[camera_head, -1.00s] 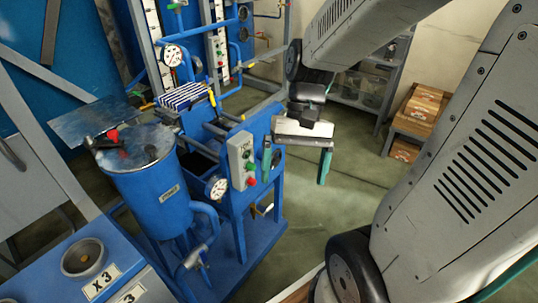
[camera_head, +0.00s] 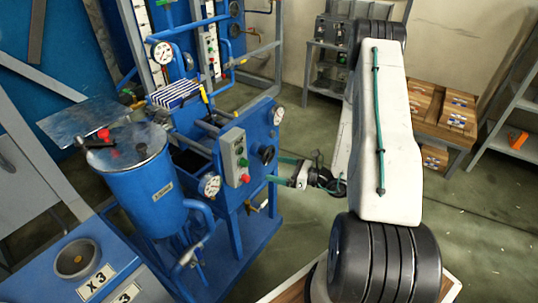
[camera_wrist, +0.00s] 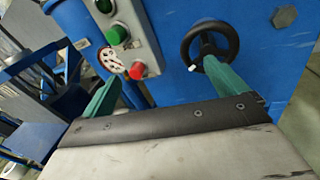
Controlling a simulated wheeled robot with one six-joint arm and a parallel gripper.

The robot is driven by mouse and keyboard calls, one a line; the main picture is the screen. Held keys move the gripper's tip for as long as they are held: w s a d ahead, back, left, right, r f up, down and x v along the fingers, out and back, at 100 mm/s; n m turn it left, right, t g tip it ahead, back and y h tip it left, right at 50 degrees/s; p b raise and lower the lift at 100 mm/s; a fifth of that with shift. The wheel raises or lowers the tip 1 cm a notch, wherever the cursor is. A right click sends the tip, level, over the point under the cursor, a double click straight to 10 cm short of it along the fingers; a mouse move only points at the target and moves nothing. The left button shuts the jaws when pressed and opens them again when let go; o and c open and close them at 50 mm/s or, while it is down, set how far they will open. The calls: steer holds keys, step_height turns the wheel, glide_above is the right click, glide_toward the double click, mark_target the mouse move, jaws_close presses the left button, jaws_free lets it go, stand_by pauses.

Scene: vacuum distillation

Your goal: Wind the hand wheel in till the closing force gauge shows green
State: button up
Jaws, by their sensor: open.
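The black hand wheel (camera_head: 267,154) is on the end face of the blue press frame. In the wrist view the wheel (camera_wrist: 186,45) shows its rim and a small white handle at its lower left. My gripper (camera_head: 275,169) is open and empty, its green fingers pointing at that face. In the wrist view my gripper (camera_wrist: 160,70) has its right fingertip overlapping the wheel's lower part and its left finger below the control box; I cannot tell whether it touches. A dial gauge (camera_head: 278,116) sits above the wheel and another gauge (camera_head: 209,185) lower left; their readings are too small to tell.
A grey control box (camera_head: 234,155) with green and red buttons is left of the wheel. A blue tank (camera_head: 158,200) stands further left. Wooden crates (camera_head: 455,115) and shelves are at the back right. The floor right of the press is open.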

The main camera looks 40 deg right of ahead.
mark_target(270, 155)
steer(key=w+d+f+m+t+h, duration=0.1)
steer(key=w+d+m+t+h, duration=0.15)
steer(key=d+h, duration=0.2)
steer(key=shift+m+y, duration=0.25)
steer(key=shift+y, duration=0.2)
steer(key=x, duration=0.7)
steer(key=shift+w+f, duration=0.1)
steer(key=shift+w, duration=0.1)
